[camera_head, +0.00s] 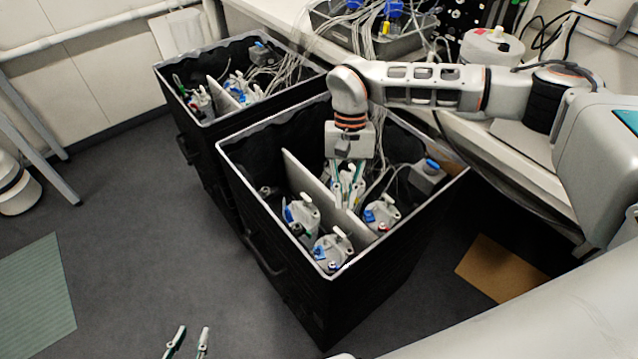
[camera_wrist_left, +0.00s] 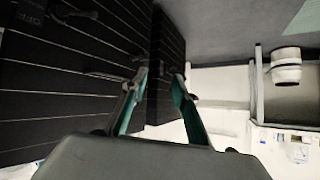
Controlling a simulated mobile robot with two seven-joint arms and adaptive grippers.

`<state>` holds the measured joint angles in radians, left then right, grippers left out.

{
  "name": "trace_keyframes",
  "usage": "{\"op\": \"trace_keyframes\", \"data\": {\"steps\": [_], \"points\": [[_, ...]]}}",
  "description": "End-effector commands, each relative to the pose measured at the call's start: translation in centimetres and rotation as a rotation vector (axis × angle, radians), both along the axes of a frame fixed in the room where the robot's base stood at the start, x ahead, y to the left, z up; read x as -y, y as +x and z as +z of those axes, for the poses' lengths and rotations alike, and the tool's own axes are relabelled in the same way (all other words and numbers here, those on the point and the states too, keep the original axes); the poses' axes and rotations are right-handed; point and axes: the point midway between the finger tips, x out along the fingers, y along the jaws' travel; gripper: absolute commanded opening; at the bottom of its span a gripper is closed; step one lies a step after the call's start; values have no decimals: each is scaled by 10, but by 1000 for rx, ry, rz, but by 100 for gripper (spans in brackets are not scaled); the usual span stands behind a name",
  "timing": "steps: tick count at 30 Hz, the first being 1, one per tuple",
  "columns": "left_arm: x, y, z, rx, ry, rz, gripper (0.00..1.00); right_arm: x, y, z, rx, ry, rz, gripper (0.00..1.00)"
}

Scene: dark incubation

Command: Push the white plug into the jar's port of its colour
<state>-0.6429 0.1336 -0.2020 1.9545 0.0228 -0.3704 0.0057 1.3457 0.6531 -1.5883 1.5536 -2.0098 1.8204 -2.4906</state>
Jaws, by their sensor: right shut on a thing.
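My right gripper (camera_head: 347,192) reaches down into the near black crate (camera_head: 262,222), close to the white divider. It is shut on a small pale thing, apparently the white plug, mostly hidden between the fingers. Several white-lidded jars stand in this crate: a left one (camera_head: 303,213), a front one (camera_head: 334,250) and a right one (camera_head: 382,213). They carry small blue, red and black fittings; a port's colour match cannot be made out. My left gripper (camera_head: 188,342) is open and empty over the floor, outside the crate; it also shows in the left wrist view (camera_wrist_left: 157,92).
A second black crate (camera_head: 190,135) with more jars and cables stands behind to the left. A white divider (camera_head: 310,185) splits the near crate. A grey box with a blue part (camera_head: 428,175) sits at its right. White cables hang from the bench (camera_head: 270,12).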

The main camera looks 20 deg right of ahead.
Motion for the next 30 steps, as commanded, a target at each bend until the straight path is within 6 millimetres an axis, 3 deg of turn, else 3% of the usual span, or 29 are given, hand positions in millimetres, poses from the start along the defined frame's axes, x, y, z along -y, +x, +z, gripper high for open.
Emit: {"op": "trace_keyframes", "data": {"steps": [1, 3, 9, 12, 20, 30], "points": [[3, -4, -15, -8, -2, -6, 29, -12, 10, -26, -16, 8, -120, 0], [5, -5, -20, -8, 0, -12, 29, -23, 28, -39, -20, 6, -300, 0], [3, -5, -24, -6, 8, -17, 29, -36, 66, -47, -16, 1, -686, 0], [3, -4, -23, -3, 10, -17, 29, -38, 76, -45, -15, 1, -800, 0], [0, -2, -23, 2, 13, -14, 29, -38, 84, -48, -14, -2, -883, 0], [-2, -4, -37, -5, 25, -13, 29, -38, 83, -77, -16, -4, -880, 0]]}}
